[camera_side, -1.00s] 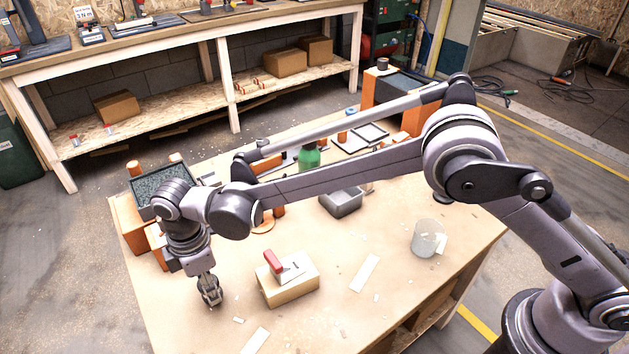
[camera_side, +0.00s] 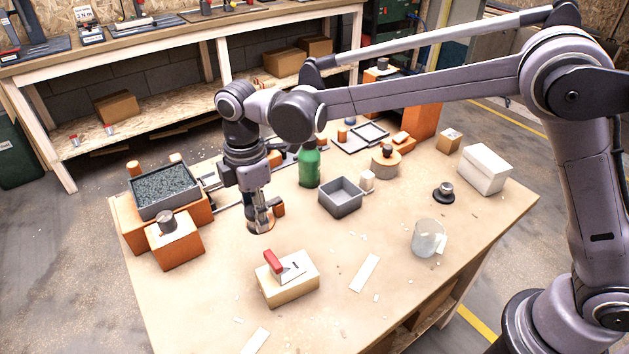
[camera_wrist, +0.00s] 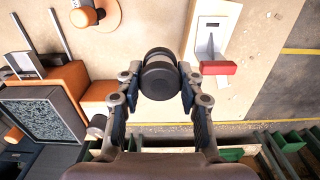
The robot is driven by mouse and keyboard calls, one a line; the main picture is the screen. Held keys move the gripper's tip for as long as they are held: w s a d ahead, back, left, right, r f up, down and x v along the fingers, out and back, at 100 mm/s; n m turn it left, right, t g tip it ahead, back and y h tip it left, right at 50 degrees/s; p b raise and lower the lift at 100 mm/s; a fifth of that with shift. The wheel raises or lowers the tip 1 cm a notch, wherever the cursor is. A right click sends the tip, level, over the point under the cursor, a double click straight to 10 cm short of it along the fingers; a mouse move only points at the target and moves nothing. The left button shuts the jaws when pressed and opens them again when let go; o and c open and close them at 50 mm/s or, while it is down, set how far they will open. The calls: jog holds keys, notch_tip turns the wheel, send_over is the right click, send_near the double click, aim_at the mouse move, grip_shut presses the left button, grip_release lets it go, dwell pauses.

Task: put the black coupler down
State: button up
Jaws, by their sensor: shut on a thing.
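The black coupler (camera_wrist: 160,77), a short dark cylinder with a stepped end, sits between my fingertips in the wrist view. My gripper (camera_wrist: 159,88) is shut on it, one finger on each side. In the side view my gripper (camera_side: 262,218) points down over the left middle of the table, behind the tan block with the red-handled tool. The coupler is hard to make out there among the fingers. I cannot tell exactly how high it is above the tabletop.
An orange disc (camera_wrist: 101,12) lies near my gripper. The tan block (camera_side: 289,284) bears a red-handled tool. An orange block (camera_side: 174,245) with a grey cylinder and a gravel tray (camera_side: 163,208) stand left. A grey bin (camera_side: 341,205) and green bottle (camera_side: 309,166) stand behind.

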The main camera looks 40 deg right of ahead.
jog(key=s+d+r+m, duration=0.1)
jog(key=s+d, duration=0.2)
jog(key=d, duration=0.4)
jog(key=s+d+r, duration=0.1)
jog(key=s+d, duration=0.1)
jog(key=d, duration=0.5)
jog(key=s+d+f+m, duration=0.1)
jog(key=s+d+f, duration=0.1)
jog(key=s+d, duration=1.05)
jog(key=a+f, duration=0.2)
jog(key=a, duration=0.1)
jog(key=w+a+f, duration=0.1)
jog(key=a+f, duration=0.1)
jog(key=a, duration=0.2)
jog(key=a+f, duration=0.3)
jog(key=a, duration=0.1)
jog(key=shift+w+a, duration=0.15)
jog(key=shift+w, duration=0.05)
jog(key=shift+f, duration=2.05)
jog(key=shift+f, duration=0.15)
jog(key=o, duration=0.9)
jog(key=shift+o, duration=0.2)
